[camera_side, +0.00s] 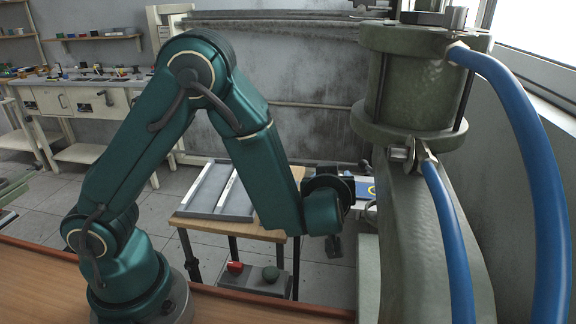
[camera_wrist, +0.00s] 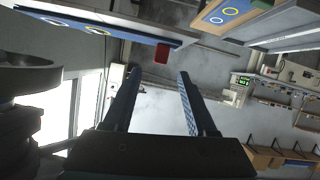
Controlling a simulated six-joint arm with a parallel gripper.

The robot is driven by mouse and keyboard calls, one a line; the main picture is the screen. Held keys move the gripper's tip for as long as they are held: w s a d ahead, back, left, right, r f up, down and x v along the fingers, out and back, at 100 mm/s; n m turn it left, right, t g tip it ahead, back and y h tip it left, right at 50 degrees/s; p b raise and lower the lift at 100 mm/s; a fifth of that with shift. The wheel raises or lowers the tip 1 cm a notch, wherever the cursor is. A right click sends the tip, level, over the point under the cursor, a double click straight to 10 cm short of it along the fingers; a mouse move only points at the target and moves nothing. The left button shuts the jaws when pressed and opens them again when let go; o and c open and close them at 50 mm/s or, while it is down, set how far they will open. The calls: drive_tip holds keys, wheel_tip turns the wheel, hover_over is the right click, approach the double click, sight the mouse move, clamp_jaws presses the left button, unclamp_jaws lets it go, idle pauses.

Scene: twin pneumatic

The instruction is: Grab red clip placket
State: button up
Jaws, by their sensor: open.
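In the wrist view a small red block (camera_wrist: 162,53), which looks like the red clip placket, sits at the edge of a blue-edged board (camera_wrist: 110,28). My gripper (camera_wrist: 160,72) is open and empty, with its two dark fingers apart. In that picture the red block lies just beyond and between the fingertips, apart from both. I cannot tell the distance. In the side view my gripper is at the arm's end, mostly hidden by the wrist, near a blue panel (camera_side: 363,190). The red block is not visible there.
A large green pneumatic cylinder (camera_side: 415,90) with blue hoses (camera_side: 530,150) stands close on the right. A small wooden table (camera_side: 235,228) holds a grey tray (camera_side: 212,190).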

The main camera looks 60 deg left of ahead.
sight(364, 191)
drive_tip(key=shift+w+f+m, duration=0.2)
drive_tip(key=shift+f+m, duration=0.3)
drive_tip(key=shift+m, duration=0.1)
drive_tip(key=shift+w+a+f, duration=0.1)
drive_tip(key=shift+w+a, duration=0.1)
drive_tip(key=shift+x, duration=2.3)
drive_tip(key=shift+c, duration=0.3)
clamp_jaws()
